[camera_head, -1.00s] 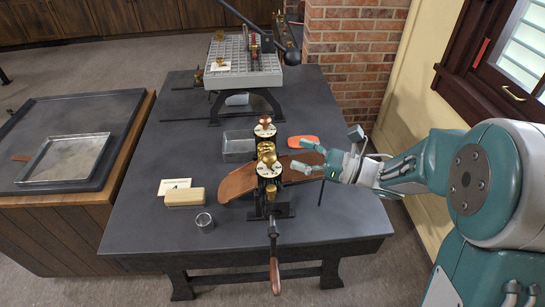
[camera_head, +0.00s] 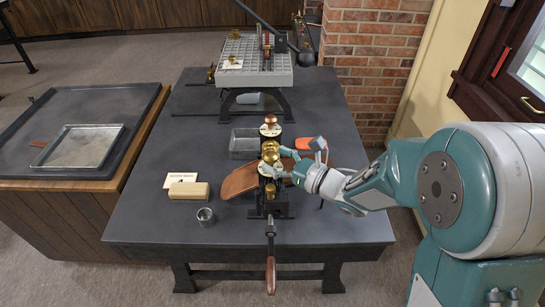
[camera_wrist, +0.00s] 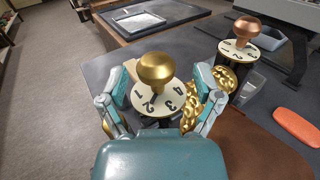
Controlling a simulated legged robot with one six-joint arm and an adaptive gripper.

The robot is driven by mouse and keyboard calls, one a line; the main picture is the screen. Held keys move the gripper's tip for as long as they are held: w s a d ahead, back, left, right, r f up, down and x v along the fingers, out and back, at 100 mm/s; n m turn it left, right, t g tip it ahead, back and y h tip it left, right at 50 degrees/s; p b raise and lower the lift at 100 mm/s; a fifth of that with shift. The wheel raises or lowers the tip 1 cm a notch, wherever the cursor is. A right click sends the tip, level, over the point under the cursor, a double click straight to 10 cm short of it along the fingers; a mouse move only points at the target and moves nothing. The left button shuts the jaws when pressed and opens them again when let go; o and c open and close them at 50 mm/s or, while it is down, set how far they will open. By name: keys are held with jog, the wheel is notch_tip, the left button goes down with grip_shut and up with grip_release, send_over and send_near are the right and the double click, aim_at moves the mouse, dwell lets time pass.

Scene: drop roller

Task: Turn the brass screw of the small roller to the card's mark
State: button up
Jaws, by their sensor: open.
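The small roller stands on the dark table, with its brass screw (camera_head: 270,157) on the near side. In the wrist view the brass screw's round knob (camera_wrist: 156,69) rises over a pale numbered dial (camera_wrist: 156,98). My gripper (camera_wrist: 164,92) is open, one finger on each side of the knob and dial; I cannot tell whether either finger touches. In the head view my gripper (camera_head: 290,158) is at the roller from the right.
A copper-topped screw (camera_head: 270,120) with its own dial stands just behind. A wooden block (camera_head: 189,191) and metal cup (camera_head: 205,215) are to the left. A clear tray (camera_head: 243,143) and orange piece (camera_head: 303,143) lie behind. A crank handle (camera_head: 271,272) juts forward.

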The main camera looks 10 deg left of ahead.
jog(key=shift+w+a+f, duration=0.1)
jog(key=shift+a, duration=0.9)
jog(key=shift+d, duration=0.2)
jog(key=c, duration=1.1)
jog(key=shift+c, duration=0.2)
jog(key=shift+w+g, duration=0.1)
jog(key=shift+g, duration=0.2)
jog(key=n+g, duration=0.2)
jog(key=shift+g+y, duration=0.4)
jog(key=n+g, duration=0.2)
jog(key=g, duration=0.1)
jog(key=n+g, duration=0.2)
jog(key=g, duration=0.1)
jog(key=shift+n+g, duration=0.3)
jog(key=shift+g, duration=0.1)
jog(key=n+g+h, duration=0.2)
jog(key=g, duration=0.1)
jog(key=n+g+h, duration=0.2)
jog(key=n+g, duration=0.1)
jog(key=g, duration=0.1)
jog(key=shift+g, duration=0.3)
jog(key=shift+n, duration=0.4)
